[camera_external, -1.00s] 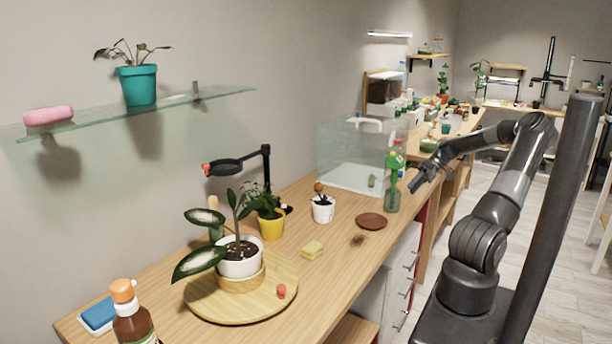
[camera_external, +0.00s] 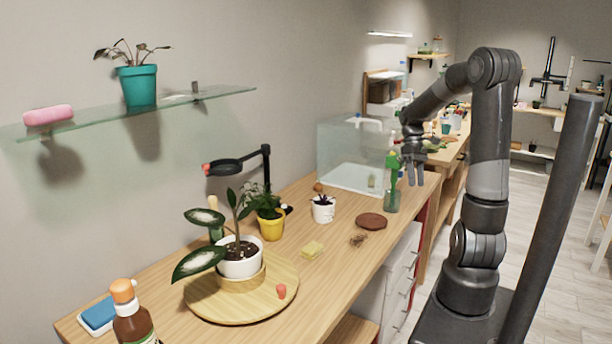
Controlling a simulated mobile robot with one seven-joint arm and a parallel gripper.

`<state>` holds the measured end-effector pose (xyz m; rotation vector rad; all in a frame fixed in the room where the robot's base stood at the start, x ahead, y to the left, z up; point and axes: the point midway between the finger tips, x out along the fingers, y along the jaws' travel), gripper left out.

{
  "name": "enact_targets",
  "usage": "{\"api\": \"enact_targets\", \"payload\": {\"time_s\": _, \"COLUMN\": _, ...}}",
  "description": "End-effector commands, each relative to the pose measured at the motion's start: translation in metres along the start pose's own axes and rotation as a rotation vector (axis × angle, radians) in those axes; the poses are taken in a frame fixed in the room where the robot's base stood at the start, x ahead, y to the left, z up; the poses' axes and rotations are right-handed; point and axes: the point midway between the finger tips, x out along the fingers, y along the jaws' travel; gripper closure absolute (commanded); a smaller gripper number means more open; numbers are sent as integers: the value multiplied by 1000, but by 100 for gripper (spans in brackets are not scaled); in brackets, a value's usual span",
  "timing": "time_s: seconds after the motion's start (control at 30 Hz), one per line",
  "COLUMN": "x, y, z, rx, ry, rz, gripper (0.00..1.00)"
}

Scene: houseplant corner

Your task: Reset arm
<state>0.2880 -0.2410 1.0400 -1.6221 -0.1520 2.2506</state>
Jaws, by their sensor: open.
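My gripper (camera_external: 412,172) hangs with its fingers pointing down, apart and with nothing seen between them. It is at the right edge of the wooden counter, close beside the green spray bottle (camera_external: 392,188) in the picture. I cannot tell whether it touches the bottle. My arm is bent high, with its elbow raised and the forearm reaching left and down to the wrist.
A glass tank (camera_external: 345,150) stands behind. Floor at the right is clear.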

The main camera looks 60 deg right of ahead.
Motion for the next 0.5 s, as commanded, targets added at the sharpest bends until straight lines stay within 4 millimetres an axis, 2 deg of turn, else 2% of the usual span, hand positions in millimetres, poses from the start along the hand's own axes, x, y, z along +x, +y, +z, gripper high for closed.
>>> {"api": "enact_targets", "payload": {"time_s": 0.03, "x": 0, "y": -14, "z": 0, "rx": -11, "ry": -1, "rz": 45, "gripper": 52}}
{"api": "enact_targets", "payload": {"time_s": 0.1, "x": 1, "y": -28, "z": 0, "rx": -17, "ry": 6, "rz": 99, "gripper": 52}}
{"api": "enact_targets", "payload": {"time_s": 0.5, "x": 12, "y": -102, "z": 15, "rx": -81, "ry": 123, "rz": 346, "gripper": 52}}
